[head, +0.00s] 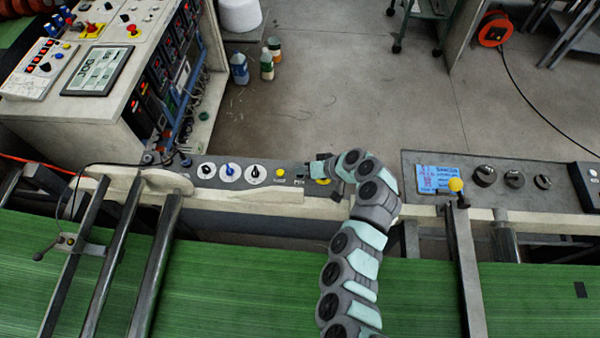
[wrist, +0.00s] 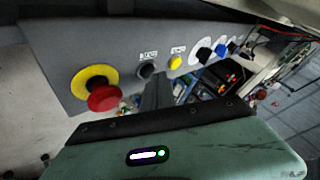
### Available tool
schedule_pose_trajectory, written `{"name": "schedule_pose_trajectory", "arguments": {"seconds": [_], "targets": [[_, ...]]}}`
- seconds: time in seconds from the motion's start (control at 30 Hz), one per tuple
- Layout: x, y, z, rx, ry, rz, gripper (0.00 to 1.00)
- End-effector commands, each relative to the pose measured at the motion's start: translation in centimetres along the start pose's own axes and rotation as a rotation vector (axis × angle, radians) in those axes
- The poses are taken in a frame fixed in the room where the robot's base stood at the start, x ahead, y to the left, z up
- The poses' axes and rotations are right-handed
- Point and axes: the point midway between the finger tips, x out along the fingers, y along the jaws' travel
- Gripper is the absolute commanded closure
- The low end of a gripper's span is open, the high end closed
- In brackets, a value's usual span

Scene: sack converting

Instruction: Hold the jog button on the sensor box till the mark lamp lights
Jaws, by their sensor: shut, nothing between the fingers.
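A grey panel box (head: 218,187) runs along the far side of the green web. The wrist view shows a black round button (wrist: 147,71) and a yellow button or lamp (wrist: 175,62) beside it. Their labels are too small to read, so I cannot tell which is the jog button or the mark lamp. The yellow piece is bright, but whether it is lit is unclear. My gripper (head: 312,172) is at the right part of this panel. Its shut, empty fingers (wrist: 157,90) point at the panel just below the black button; touching or apart, I cannot tell.
A red emergency stop (wrist: 103,97) on a yellow ring sits close beside the black button. Several knobs (head: 230,172) line the panel's left. Another panel (head: 410,170) with a blue screen (head: 445,178) stands right. A yellow-topped post (head: 456,185) rises before it.

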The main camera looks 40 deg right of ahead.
Motion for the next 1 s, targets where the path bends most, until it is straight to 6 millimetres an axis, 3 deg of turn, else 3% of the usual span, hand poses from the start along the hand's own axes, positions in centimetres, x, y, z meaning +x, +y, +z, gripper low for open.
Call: {"name": "schedule_pose_trajectory", "arguments": {"seconds": [0.43,1.0], "targets": [[-3.3,-2.3,-2.6,-0.003,0.005,0.001,1.00],[-3.4,-2.5,-2.7,-0.003,0.004,-0.001,1.00]]}}
